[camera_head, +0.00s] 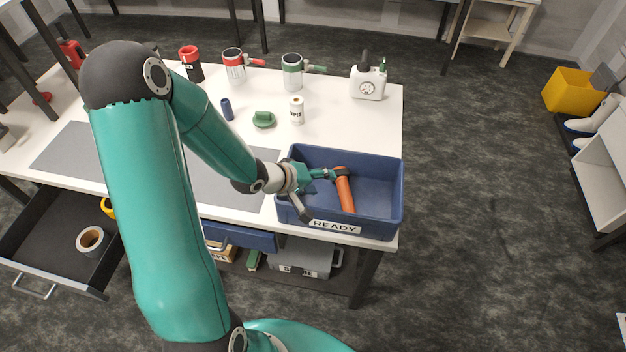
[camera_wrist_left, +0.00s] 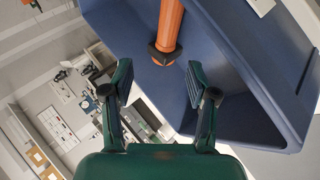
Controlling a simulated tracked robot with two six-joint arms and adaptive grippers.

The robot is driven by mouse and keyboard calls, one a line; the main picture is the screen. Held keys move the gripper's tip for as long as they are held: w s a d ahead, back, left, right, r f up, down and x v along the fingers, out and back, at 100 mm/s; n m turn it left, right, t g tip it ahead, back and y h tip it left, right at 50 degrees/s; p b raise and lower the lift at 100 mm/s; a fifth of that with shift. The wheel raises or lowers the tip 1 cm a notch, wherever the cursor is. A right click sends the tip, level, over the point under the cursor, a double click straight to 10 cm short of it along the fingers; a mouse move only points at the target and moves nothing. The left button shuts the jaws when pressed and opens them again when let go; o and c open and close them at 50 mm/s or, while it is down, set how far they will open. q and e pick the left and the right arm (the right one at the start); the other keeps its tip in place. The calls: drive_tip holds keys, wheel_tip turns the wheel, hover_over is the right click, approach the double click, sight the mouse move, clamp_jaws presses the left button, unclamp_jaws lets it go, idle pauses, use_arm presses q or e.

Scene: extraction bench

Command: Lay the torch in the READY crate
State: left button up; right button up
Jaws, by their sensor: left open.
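The torch (camera_head: 345,192) is an orange cylinder inside the blue READY crate (camera_head: 392,215), near the crate's middle. It also shows in the left wrist view (camera_wrist_left: 170,22), its dark end toward my gripper. I cannot tell whether its whole length rests on the crate floor. My left gripper (camera_head: 324,191) reaches over the crate's left side, just left of the torch. In the left wrist view my left gripper (camera_wrist_left: 159,82) has its fingers spread with nothing between the tips; the torch's dark end lies just beyond them. My right gripper is not in view.
A white can (camera_head: 297,112), a green object (camera_head: 263,120) and a dark blue cylinder (camera_head: 227,109) stand behind the crate. Pots and a white jug (camera_head: 368,82) line the bench's back. A drawer (camera_head: 50,238) stands open at left.

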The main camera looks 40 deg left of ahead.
use_arm(q)
drive_tip(key=shift+v, duration=1.3)
